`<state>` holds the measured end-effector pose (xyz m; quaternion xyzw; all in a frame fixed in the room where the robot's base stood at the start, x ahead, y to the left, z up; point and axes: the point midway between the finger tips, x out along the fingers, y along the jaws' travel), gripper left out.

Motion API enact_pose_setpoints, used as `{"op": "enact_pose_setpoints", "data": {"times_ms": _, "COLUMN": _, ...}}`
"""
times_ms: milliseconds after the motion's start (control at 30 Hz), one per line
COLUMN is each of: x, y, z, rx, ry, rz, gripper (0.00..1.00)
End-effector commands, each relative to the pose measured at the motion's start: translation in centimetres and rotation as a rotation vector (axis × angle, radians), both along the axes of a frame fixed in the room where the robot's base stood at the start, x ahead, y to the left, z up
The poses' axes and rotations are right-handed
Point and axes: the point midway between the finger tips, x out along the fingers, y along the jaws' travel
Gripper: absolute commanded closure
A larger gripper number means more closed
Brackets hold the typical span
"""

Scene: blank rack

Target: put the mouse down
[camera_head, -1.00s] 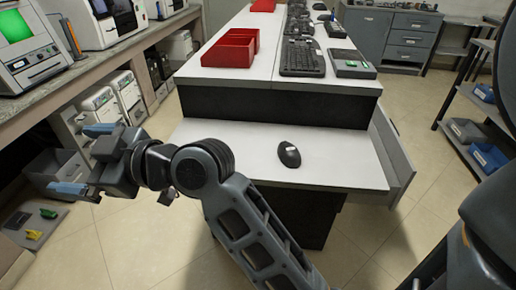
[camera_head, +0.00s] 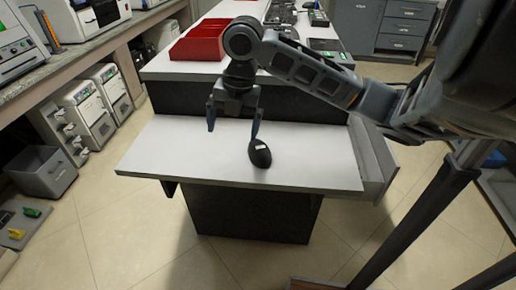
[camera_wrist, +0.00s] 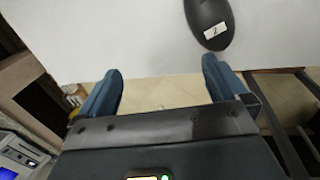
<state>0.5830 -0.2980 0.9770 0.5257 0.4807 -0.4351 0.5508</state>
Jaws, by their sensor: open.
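The black mouse (camera_head: 260,153) lies on the white lower shelf (camera_head: 185,160) of the bench, right of its middle. A small white label with a mark shows on it in the wrist view (camera_wrist: 207,18). My gripper (camera_head: 233,130) is above the shelf, fingers apart and pointing down, just left of the mouse in the head view. The right finger looks close to the mouse, but I cannot tell if it touches. In the wrist view my gripper (camera_wrist: 162,85) has nothing between its blue fingers.
Red bins (camera_head: 200,42) stand on the upper bench top behind my arm. A drawer (camera_head: 372,160) stands open at the shelf's right end. The left part of the shelf is clear. A grey bin (camera_head: 42,172) is on the floor at left.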

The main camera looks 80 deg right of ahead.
Motion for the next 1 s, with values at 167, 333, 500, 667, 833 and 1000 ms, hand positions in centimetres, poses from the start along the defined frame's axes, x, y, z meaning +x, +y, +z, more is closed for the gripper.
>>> {"op": "enact_pose_setpoints", "data": {"times_ms": 167, "x": -4.9, "y": -2.4, "z": -0.6, "rx": -0.026, "ry": 0.144, "rz": 0.019, "gripper": 0.0}}
{"op": "enact_pose_setpoints", "data": {"times_ms": 333, "x": -5.6, "y": -2.6, "z": -1.7, "rx": -0.026, "ry": 0.165, "rz": 0.024, "gripper": 0.0}}
{"op": "enact_pose_setpoints", "data": {"times_ms": 500, "x": -5.6, "y": -2.6, "z": -3.4, "rx": -0.025, "ry": 0.163, "rz": 0.024, "gripper": 0.0}}
{"op": "enact_pose_setpoints", "data": {"times_ms": 667, "x": -5.9, "y": -2.6, "z": -5.2, "rx": -0.025, "ry": 0.162, "rz": 0.022, "gripper": 0.0}}
{"op": "enact_pose_setpoints", "data": {"times_ms": 833, "x": -6.0, "y": -2.6, "z": -7.6, "rx": -0.025, "ry": 0.161, "rz": 0.022, "gripper": 0.0}}
{"op": "enact_pose_setpoints", "data": {"times_ms": 1000, "x": -6.0, "y": -2.6, "z": -8.4, "rx": -0.027, "ry": 0.16, "rz": 0.023, "gripper": 0.0}}
